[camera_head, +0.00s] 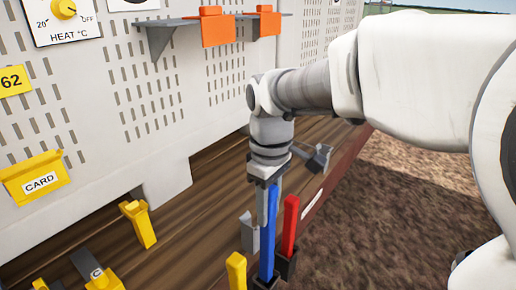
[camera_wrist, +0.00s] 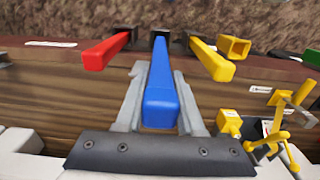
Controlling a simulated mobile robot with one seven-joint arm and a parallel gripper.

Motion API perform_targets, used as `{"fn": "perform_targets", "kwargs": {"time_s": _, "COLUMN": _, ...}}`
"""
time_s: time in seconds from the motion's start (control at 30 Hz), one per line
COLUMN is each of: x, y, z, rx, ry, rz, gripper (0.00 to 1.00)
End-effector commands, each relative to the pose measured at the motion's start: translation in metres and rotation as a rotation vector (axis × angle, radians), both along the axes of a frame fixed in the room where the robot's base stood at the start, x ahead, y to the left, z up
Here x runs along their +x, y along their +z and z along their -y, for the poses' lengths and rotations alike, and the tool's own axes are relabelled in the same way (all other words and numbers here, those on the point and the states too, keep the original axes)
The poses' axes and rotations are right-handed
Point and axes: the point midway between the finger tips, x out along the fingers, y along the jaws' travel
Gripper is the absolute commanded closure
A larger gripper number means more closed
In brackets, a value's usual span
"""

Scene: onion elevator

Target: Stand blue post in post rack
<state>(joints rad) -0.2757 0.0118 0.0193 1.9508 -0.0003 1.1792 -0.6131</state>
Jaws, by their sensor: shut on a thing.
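The blue post (camera_head: 267,235) stands close to upright between the fingers of my gripper (camera_head: 268,188). In the wrist view the gripper (camera_wrist: 159,75) has one finger on each side of the blue post (camera_wrist: 166,100) and is shut on it. The post's lower end is at the middle black socket of the post rack (camera_head: 262,284). I cannot tell how deep it sits. A red post (camera_head: 289,225) stands in the socket beside it, and it also shows in the wrist view (camera_wrist: 104,52). A yellow post (camera_head: 236,270) stands on the other side.
A yellow holder (camera_head: 138,223) stands on the wooden deck to the left, with yellow parts nearer the front. A grey wall panel (camera_head: 120,110) with a yellow card box (camera_head: 37,177) and orange brackets (camera_head: 217,28) rises behind. Brown soil (camera_head: 390,220) lies beyond the deck's red edge.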

Motion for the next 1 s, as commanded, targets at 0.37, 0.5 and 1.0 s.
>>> {"fn": "perform_targets", "kwargs": {"time_s": 0.37, "x": 0.0, "y": -0.021, "z": 0.0, "rx": 0.001, "ry": 0.0, "rz": 0.001, "gripper": 1.0}}
{"fn": "perform_targets", "kwargs": {"time_s": 0.5, "x": 0.0, "y": -0.028, "z": 0.0, "rx": 0.001, "ry": 0.0, "rz": 0.001, "gripper": 1.0}}
{"fn": "perform_targets", "kwargs": {"time_s": 1.0, "x": 0.0, "y": -0.053, "z": 0.0, "rx": 0.0, "ry": 0.0, "rz": 0.001, "gripper": 1.0}}
